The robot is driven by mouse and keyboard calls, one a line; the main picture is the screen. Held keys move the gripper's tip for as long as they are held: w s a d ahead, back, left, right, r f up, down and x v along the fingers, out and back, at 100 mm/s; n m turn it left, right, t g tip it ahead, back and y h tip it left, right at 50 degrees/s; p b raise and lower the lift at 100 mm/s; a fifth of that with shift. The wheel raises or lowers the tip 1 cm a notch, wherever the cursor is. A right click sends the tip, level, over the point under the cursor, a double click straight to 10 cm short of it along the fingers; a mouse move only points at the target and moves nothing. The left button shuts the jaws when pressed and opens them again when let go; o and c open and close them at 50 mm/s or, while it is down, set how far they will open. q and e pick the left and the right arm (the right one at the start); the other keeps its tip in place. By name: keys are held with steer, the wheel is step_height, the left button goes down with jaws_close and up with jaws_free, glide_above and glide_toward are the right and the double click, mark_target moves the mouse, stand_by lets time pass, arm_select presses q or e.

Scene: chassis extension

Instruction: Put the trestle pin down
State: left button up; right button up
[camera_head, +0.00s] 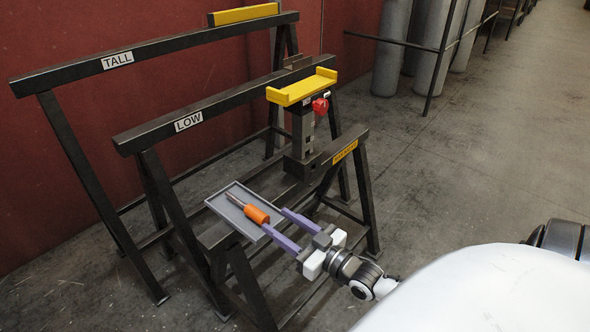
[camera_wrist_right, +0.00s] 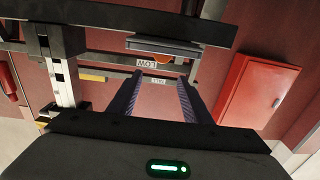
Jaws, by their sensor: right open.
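The trestle pin (camera_head: 250,210) has a bare metal shank and an orange grip. It lies on a shallow grey tray (camera_head: 225,212) at the near end of the front trestle, with its orange end toward me. My right gripper (camera_head: 275,219) has two long purple fingers, spread apart and empty. Their tips are at the tray's near right edge, close to the orange grip. In the right wrist view, the tray (camera_wrist_right: 178,45) shows edge-on beyond the fingers, with a little orange (camera_wrist_right: 152,59) showing at it. My left gripper is not in view.
Trestles marked TALL (camera_head: 117,60) and LOW (camera_head: 188,121) stand behind. A post with a yellow cradle (camera_head: 300,88) and a red knob (camera_head: 320,106) rises from the front trestle. Grey cylinders (camera_head: 392,50) stand behind a rail. The floor at right is clear.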

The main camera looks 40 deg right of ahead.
steer(key=s+a+f+g, duration=0.4)
steer(key=s+a+f, duration=0.1)
steer(key=s+a, duration=0.4)
steer(key=s+a+f+n+g+y, duration=0.1)
steer(key=s+a+f+g, duration=0.4)
steer(key=s+a, duration=0.4)
steer(key=a+f, duration=0.1)
steer(key=a, duration=0.3)
steer(key=shift+s+f+n+y, duration=0.2)
steer(key=shift+s+n+y, duration=0.05)
steer(key=shift+n+y, duration=0.05)
